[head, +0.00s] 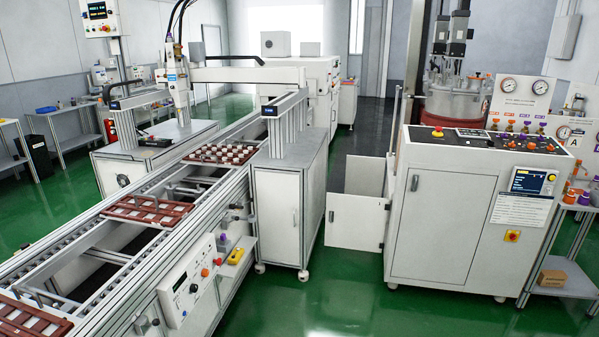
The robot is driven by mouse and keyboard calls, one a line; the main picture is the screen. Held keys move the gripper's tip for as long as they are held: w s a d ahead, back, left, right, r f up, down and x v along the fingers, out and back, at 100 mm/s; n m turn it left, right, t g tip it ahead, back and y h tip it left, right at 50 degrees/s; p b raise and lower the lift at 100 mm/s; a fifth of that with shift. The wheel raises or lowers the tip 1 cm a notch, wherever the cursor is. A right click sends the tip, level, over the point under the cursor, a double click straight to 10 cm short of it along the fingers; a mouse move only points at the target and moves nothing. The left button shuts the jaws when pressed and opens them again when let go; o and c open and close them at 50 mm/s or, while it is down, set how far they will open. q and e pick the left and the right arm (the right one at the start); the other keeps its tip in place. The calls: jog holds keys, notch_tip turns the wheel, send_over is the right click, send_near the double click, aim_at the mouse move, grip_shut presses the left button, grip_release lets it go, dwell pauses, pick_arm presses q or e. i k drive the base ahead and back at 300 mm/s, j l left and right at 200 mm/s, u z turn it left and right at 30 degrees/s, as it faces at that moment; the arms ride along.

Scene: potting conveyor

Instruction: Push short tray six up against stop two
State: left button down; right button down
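Three reddish-brown trays sit on the conveyor (200,240) in the head view. The far tray (205,159) holds several whitish pieces and lies near the dispensing gantry. The middle tray (110,212) has pale rectangular areas and dark gaps. The near tray (60,331) is cut off by the lower left edge. I cannot read any tray number, so I cannot tell which is short tray six. I cannot make out which part is stop two. Bare conveyor shows between the trays. Neither of my grippers is in view.
A control panel (186,287) hangs on the conveyor's near side. A white cabinet (277,215) adjoins the conveyor. A large machine console (445,225) stands at right, with an open-doored enclosure (355,222) beside it. Green floor (340,285) is clear in front.

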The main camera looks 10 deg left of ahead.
aim_at(140, 208)
jog(key=i+l, duration=0.1)
jog(key=i, duration=0.5)
jog(key=i+l, duration=0.15)
jog(key=i, duration=0.5)
jog(key=i+l+u, duration=0.1)
jog(key=i, duration=0.5)
